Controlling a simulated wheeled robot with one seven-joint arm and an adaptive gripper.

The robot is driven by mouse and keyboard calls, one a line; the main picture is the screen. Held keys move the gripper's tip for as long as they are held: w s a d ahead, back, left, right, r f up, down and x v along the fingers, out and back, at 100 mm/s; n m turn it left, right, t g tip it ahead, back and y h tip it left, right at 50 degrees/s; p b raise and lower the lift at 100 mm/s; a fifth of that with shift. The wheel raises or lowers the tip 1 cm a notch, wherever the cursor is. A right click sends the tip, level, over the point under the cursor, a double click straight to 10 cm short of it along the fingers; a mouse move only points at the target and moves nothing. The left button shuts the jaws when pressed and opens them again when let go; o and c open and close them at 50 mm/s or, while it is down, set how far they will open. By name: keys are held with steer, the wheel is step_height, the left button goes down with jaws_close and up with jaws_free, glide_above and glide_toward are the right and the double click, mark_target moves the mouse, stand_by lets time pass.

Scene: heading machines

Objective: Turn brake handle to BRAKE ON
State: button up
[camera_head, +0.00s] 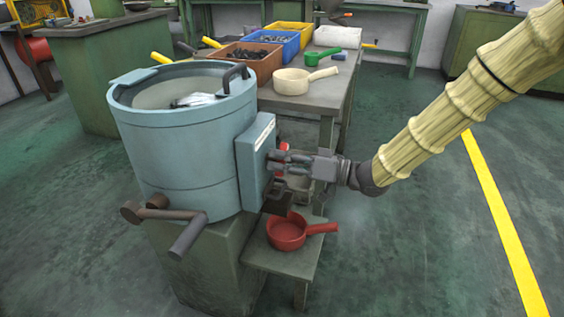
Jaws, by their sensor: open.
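A blue-grey drum machine (185,150) stands at the left, with a flat box (254,160) on its right side. My gripper (280,161) is open beside the right face of this box, its fingers pointing left at it. I cannot tell whether the fingers touch anything. A small red part (284,146) shows just above the fingers, partly hidden by them. A crank-like lever (187,236) with a grey grip sticks out low at the drum's front. No BRAKE ON marking is readable, and I cannot tell for sure which part is the brake handle.
A red scoop (287,232) lies on a low shelf (255,255) below my gripper. Behind is a table (310,101) with a cream scoop (305,80) and brown, blue and yellow bins (249,62). The green floor (420,240) at the right is clear.

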jaws_close()
steer(key=shift+n, duration=0.3)
steer(key=shift+n+p, duration=0.85)
steer(key=shift+n, duration=0.05)
steer(key=n+p, duration=0.1)
steer(key=n, duration=0.2)
steer(key=shift+w+n, duration=0.1)
steer(key=shift+n, duration=0.2)
steer(key=n, duration=0.3)
steer(key=shift+f, duration=0.1)
steer(key=shift+n, duration=1.9)
steer(key=shift+w, duration=0.1)
